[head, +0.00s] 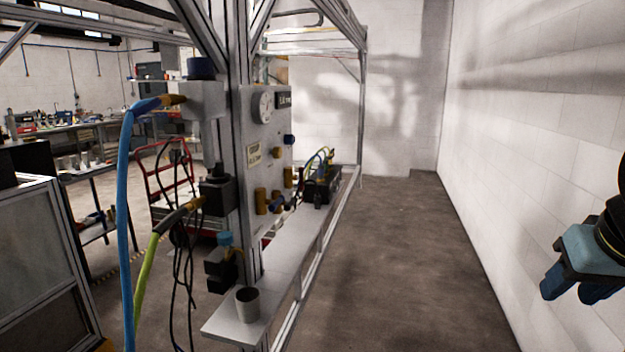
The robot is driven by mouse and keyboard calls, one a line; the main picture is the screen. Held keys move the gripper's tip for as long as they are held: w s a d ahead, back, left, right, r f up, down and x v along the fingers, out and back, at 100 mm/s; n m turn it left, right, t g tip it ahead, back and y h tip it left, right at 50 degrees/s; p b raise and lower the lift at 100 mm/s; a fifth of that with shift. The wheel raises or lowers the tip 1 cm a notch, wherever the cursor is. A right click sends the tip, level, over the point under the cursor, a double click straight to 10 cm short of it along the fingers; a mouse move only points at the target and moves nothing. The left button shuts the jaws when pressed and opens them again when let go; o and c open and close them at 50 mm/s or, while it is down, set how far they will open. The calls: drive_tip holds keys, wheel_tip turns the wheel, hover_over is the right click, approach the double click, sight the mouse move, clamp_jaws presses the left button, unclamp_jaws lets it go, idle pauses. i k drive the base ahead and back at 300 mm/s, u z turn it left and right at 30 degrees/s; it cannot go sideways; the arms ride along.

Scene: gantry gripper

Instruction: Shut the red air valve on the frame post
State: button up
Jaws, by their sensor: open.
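The aluminium frame post (237,150) stands left of centre in the head view and carries air fittings. I cannot make out a red valve handle on it. A grey block with a blue knob (201,68) is near the top, with a blue hose (125,200) on its left. A black fitting (217,192) is below it, beside a green hose (145,270). Lower still is a black fitting with a blue cap (224,239). My gripper (572,291) is at the right edge, open and empty, far from the post. Part of it is cut off by the picture edge.
A panel (268,170) with a gauge and brass fittings is beside the post. A metal cup (247,304) stands on the shelf (222,325) below. A red hand truck (156,185) is behind. Floor (420,270) is clear between frame and white wall (540,130).

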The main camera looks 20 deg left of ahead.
sight(302, 169)
drive_tip(key=k, duration=0.65)
drive_tip(key=u, duration=0.35)
drive_tip(key=i, duration=1.7)
drive_tip(key=z, duration=0.2)
